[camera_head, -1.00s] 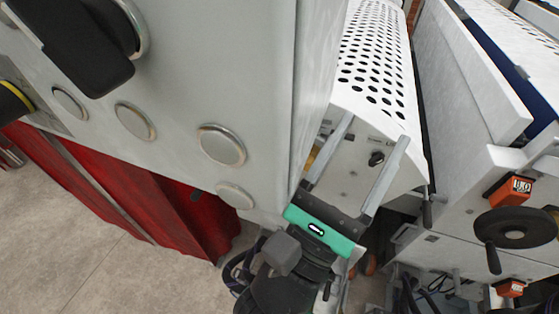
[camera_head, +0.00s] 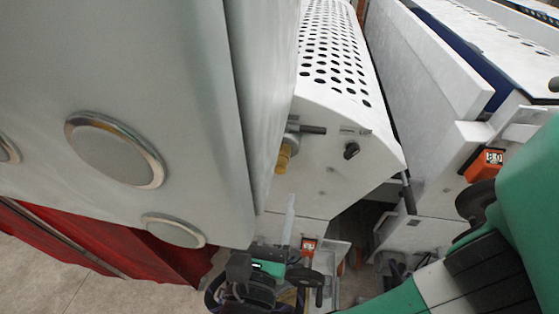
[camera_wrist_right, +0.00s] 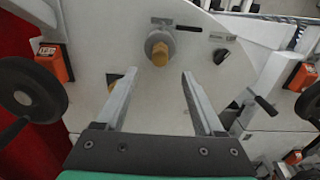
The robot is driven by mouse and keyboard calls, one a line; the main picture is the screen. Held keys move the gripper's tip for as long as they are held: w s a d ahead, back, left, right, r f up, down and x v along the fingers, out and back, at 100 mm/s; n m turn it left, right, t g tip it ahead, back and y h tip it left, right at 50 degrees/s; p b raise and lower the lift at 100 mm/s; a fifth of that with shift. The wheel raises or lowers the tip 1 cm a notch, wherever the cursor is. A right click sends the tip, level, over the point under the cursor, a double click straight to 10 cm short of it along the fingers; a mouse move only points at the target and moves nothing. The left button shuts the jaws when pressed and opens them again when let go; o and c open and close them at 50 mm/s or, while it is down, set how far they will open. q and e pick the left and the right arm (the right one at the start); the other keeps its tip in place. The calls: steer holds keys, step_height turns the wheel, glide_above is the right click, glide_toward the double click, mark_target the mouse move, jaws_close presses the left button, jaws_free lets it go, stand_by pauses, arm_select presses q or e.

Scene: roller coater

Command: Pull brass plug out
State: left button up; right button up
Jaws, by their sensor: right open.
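A brass plug (camera_head: 284,158) sticks out of a round grey fitting on the white end panel of the machine, partly hidden by the large grey cabinet in the head view. In the right wrist view the brass plug (camera_wrist_right: 160,54) sits in its fitting, just beyond the fingertips and roughly centred between them. My right gripper (camera_wrist_right: 160,75) is open and empty, its two grey fingers pointing at the panel. In the head view the right gripper (camera_head: 290,212) is below the plug and apart from it. The left gripper is not in view.
The large grey cabinet (camera_head: 190,90) stands close on the left. A black knob (camera_wrist_right: 221,56) is right of the plug. A second brass-coloured piece (camera_wrist_right: 112,80) shows beside the left finger. A black handwheel (camera_wrist_right: 30,88) and orange counter (camera_wrist_right: 54,62) are at the left.

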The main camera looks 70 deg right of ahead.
mark_target(279, 171)
steer(key=d, duration=0.2)
steer(key=d+p, duration=0.1)
steer(key=d, duration=0.1)
steer(key=shift+w+d+r, duration=0.1)
steer(key=shift+w+d, duration=0.1)
steer(key=shift+d, duration=0.1)
steer(key=d, duration=0.3)
steer(key=shift+w+d, duration=0.1)
steer(key=shift+w, duration=0.1)
steer(key=shift+w+d, duration=0.1)
steer(key=shift+d, duration=0.5)
steer(key=shift+b, duration=0.6)
steer(key=shift+c, duration=0.2)
jaws_close()
steer(key=shift+a, duration=0.1)
stand_by(1.1)
